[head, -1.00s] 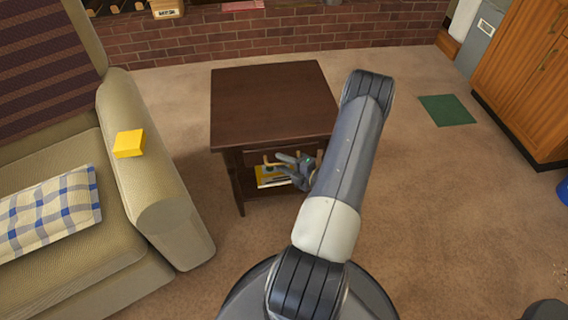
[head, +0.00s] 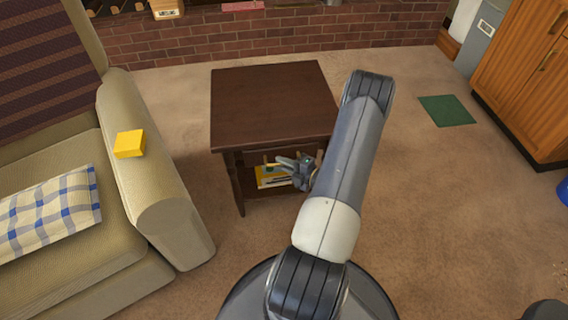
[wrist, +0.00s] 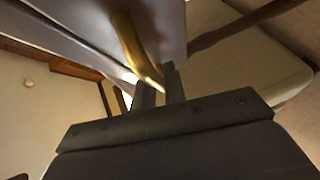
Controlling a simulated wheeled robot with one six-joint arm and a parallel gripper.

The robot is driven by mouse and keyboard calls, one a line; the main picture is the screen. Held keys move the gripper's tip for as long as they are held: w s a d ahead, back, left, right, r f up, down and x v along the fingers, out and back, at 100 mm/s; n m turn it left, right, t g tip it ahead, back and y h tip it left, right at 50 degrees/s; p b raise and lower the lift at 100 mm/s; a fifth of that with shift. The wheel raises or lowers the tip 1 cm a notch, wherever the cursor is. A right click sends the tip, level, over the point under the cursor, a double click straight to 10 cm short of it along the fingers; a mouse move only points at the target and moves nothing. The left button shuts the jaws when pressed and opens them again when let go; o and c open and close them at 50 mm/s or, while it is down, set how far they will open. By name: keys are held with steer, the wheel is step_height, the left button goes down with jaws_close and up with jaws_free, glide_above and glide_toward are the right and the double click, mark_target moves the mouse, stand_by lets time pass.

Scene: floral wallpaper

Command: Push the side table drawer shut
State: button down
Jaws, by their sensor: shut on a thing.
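The dark brown side table (head: 268,105) stands in the middle of the head view. Its drawer front (head: 253,158) is under the near edge of the top, partly hidden by my gripper; I cannot tell how far out the drawer is. My gripper (head: 283,164) is at the drawer front. In the wrist view the curved brass drawer handle (wrist: 128,42) runs down to my narrow fingertips (wrist: 160,82), which are shut on it.
A beige sofa (head: 165,205) with a yellow block (head: 129,143) on its arm stands close on the left. A yellow item (head: 270,180) lies on the table's lower shelf. A green mat (head: 446,110) and a wooden cabinet (head: 525,80) are at right. Carpet between is clear.

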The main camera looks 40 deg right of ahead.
steer(key=w+d+b, duration=0.2)
steer(key=w, duration=0.1)
steer(key=shift+w+d, duration=0.1)
steer(key=shift+w, duration=0.05)
steer(key=c, duration=1.5)
jaws_free()
steer(key=shift+w, duration=0.1)
steer(key=p, duration=0.2)
glide_toward(282, 154)
steer(key=shift+s+d+r, duration=0.1)
steer(key=shift+s, duration=0.3)
